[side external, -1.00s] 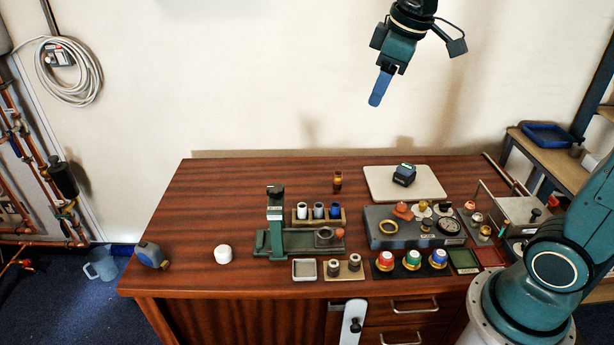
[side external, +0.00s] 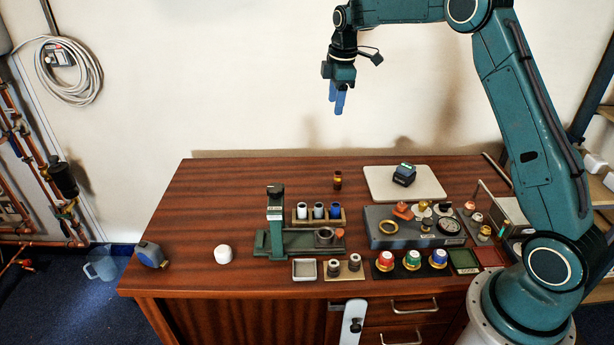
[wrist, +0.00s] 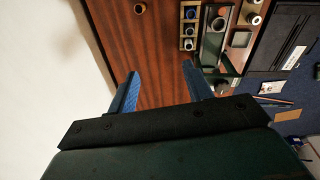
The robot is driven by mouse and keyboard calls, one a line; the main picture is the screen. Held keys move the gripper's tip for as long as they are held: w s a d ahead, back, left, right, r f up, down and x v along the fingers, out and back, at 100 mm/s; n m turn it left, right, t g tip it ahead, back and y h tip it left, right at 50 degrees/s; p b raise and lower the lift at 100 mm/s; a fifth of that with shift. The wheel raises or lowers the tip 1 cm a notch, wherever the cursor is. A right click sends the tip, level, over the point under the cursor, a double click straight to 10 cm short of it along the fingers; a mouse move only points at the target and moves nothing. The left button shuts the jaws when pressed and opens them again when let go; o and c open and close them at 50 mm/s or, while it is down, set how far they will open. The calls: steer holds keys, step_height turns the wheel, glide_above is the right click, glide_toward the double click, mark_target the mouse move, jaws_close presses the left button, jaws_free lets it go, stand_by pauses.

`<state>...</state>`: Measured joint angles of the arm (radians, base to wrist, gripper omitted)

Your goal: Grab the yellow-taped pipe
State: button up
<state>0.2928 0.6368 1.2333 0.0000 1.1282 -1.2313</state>
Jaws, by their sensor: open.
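A small copper pipe piece (side external: 337,180) with a yellowish band stands upright on the wooden bench, behind the rack of cups. It looks like the yellow-taped pipe, though the band is small in view. In the wrist view, a copper-coloured round piece (wrist: 140,8) at the top edge appears to be the same pipe, seen from above. My gripper (side external: 338,104) is high above the bench, over the pipe's area in the side view, with its blue fingers pointing down. In the wrist view, the fingers (wrist: 160,80) are apart with only bare wood between them.
A rack of white and blue cups (side external: 319,222) and a green clamp stand (side external: 275,215) stand in front of the pipe. A pale board (side external: 430,183) with a dark device and a grey fixture block (side external: 376,238) lie to the right. The bench's left part is mostly clear.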

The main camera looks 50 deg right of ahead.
steer(key=w+d+f+n, duration=0.2)
steer(key=w+d+f, duration=0.25)
steer(key=f, duration=0.45)
steer(key=n+g, duration=0.2)
glide_above(338, 173)
step_height(338, 173, down, 10)
steer(key=shift+d+f, duration=0.1)
steer(key=shift+d, duration=0.05)
steer(key=shift+f, duration=0.1)
steer(key=shift+f, duration=4.2)
steer(key=shift+f, duration=2.55)
steer(key=c, duration=1.1)
